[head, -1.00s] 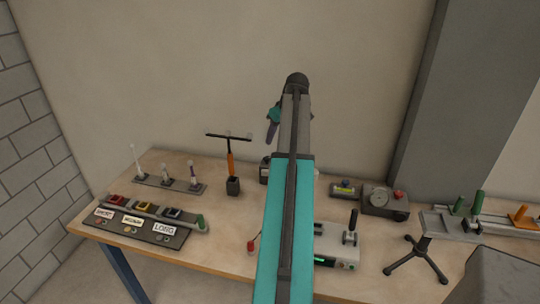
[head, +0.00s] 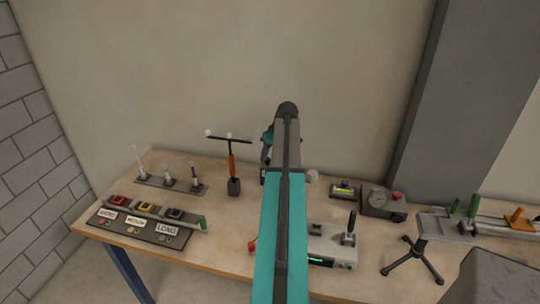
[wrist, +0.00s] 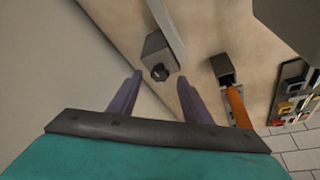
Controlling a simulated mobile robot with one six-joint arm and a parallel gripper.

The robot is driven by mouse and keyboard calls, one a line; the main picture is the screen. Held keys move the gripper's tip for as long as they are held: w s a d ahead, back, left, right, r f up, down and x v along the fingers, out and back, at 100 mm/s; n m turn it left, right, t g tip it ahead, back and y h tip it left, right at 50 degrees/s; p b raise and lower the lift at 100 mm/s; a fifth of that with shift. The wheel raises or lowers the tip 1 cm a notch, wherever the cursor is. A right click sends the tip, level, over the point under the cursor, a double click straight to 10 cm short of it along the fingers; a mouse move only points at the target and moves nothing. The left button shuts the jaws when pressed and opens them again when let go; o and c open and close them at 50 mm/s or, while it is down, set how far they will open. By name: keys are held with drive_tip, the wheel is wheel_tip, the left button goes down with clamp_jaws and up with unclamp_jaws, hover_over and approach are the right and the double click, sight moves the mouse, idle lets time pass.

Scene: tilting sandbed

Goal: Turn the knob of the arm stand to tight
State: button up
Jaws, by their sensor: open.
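In the wrist view, a grey block with a pale post, apparently the arm stand (wrist: 154,47), stands on the wooden table. A small dark knob (wrist: 160,73) sits on its near face. My gripper (wrist: 160,77) is open, with its two purple fingers apart. In that picture the knob lies between the fingertips, with none visibly touching it. I cannot tell how far beyond the tips it is. In the head view my gripper (head: 267,145) is partly hidden by my own arm, which also covers most of the stand.
An orange-handled tool with a dark crossbar (head: 232,165) stands upright in a dark holder (head: 234,187), close to the left of the stand. The wall is close behind.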

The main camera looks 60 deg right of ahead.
drive_tip(key=shift+x, duration=1)
drive_tip(key=c, duration=1.1)
drive_tip(key=shift+o, duration=0.2)
drive_tip(key=shift+w+a+m+g+h+b, duration=0.1)
drive_tip(key=shift+m+g+h+b, duration=0.25)
drive_tip(key=shift+m, duration=0.6)
drive_tip(key=shift+a+m+g+h+b, duration=0.15)
drive_tip(key=shift+m+h+b, duration=0.25)
drive_tip(key=shift+m, duration=0.55)
drive_tip(key=o, duration=1.1)
drive_tip(key=shift+c, duration=0.2)
